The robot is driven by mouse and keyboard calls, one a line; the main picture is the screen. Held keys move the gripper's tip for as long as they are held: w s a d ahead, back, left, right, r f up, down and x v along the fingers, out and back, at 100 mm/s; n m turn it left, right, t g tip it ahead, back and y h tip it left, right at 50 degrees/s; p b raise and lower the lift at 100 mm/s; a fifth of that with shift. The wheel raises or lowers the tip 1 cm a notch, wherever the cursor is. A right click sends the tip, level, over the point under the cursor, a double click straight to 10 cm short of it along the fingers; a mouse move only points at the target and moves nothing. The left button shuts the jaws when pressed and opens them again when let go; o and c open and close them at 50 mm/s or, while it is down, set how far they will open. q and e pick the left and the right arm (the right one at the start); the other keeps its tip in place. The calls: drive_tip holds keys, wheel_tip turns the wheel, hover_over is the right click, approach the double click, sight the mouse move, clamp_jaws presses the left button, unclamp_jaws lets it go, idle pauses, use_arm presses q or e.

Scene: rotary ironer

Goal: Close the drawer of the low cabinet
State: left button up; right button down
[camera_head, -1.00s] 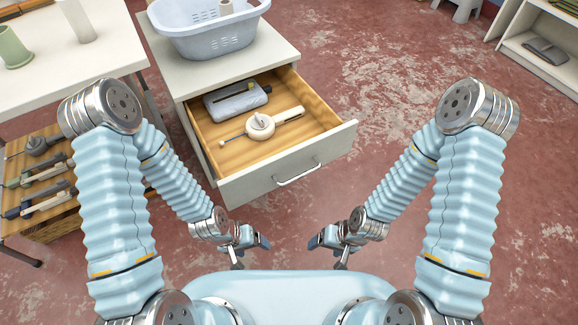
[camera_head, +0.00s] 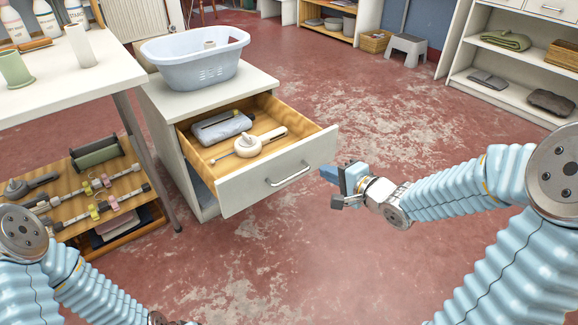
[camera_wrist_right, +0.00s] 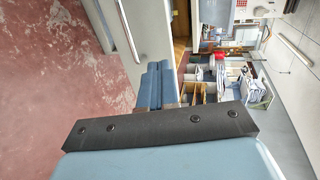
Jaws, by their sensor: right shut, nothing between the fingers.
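The low cabinet (camera_head: 166,125) stands left of centre with its drawer (camera_head: 262,180) pulled out. The drawer front is pale with a metal bar handle (camera_head: 290,174). My right gripper (camera_head: 338,178) is shut and empty, just right of the handle and in front of the drawer front's right end. A small gap seems to separate them. In the right wrist view the handle (camera_wrist_right: 129,28) and drawer front (camera_wrist_right: 151,28) show beyond the blue fingers (camera_wrist_right: 155,84). My left gripper is out of view; only part of its arm shows at lower left.
In the drawer lie a grey-blue item (camera_head: 222,127) and a cream tool (camera_head: 248,144). A pale blue basket (camera_head: 195,62) sits on the cabinet. A table (camera_head: 100,70) with a lower shelf of tools stands at left. The floor in front and to the right is clear.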

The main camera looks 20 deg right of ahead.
drive_tip(key=b, duration=0.3)
approach(290, 152)
drive_tip(key=x, duration=0.5)
drive_tip(key=shift+s+f, duration=0.1)
drive_tip(key=shift+f, duration=0.15)
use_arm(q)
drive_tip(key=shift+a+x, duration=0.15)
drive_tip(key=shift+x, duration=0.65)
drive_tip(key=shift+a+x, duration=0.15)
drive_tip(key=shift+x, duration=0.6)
use_arm(e)
drive_tip(key=shift+w+a+r, duration=0.1)
drive_tip(key=shift+w+a, duration=0.2)
drive_tip(key=shift+w, duration=0.5)
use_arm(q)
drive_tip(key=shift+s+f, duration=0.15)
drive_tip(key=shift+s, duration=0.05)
